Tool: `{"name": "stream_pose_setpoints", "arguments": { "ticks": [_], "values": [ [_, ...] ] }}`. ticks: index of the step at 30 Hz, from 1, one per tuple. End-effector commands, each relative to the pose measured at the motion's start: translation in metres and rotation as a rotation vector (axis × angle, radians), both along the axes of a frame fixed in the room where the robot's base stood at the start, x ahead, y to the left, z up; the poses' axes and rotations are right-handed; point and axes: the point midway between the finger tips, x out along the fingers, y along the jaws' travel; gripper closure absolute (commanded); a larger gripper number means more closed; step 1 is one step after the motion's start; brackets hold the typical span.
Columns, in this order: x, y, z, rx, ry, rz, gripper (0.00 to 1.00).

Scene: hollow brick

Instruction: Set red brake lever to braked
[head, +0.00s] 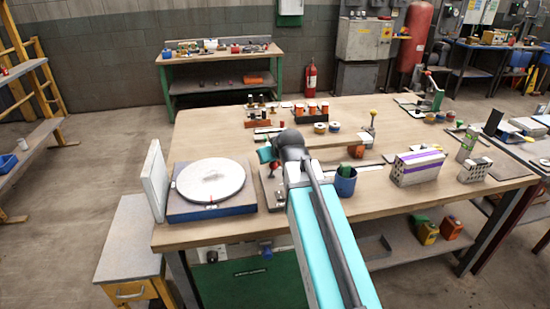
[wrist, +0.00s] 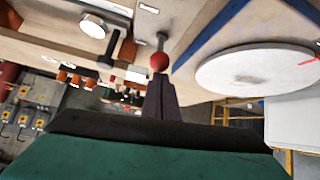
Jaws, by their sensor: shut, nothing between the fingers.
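The red brake lever shows in the wrist view as a red ball knob (wrist: 159,62) on a short metal stem, beside a pale round disc (wrist: 250,68). In the head view its red knob (head: 274,166) is small, just right of the round turntable (head: 210,181) on its blue base. My gripper (wrist: 160,82) is shut and empty, its dark fingertips right at the knob. I cannot tell whether they touch it. In the head view my arm hides the fingers and part of the lever's plate. The markings for the lever's positions are not readable.
A white panel (head: 155,180) stands left of the turntable. A blue cup (head: 345,182) and a white box with a purple stripe (head: 418,167) stand right of my arm. Orange-topped parts (head: 312,110) sit behind. Free tabletop (head: 205,130) lies at the back left.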

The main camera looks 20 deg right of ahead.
Motion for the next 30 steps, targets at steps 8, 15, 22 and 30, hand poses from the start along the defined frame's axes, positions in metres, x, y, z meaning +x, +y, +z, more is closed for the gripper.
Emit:
{"name": "stream_pose_setpoints", "arguments": {
  "ticks": [8,15,22,30],
  "values": [
    [-0.004,-0.006,-0.009,0.001,0.014,-0.008,1.00],
    [-0.006,-0.011,-0.011,-0.001,0.016,-0.014,1.00],
    [-0.007,-0.013,-0.013,-0.003,0.017,-0.018,1.00],
    [-0.003,-0.012,-0.006,-0.003,0.012,-0.018,1.00]
  ]
}}
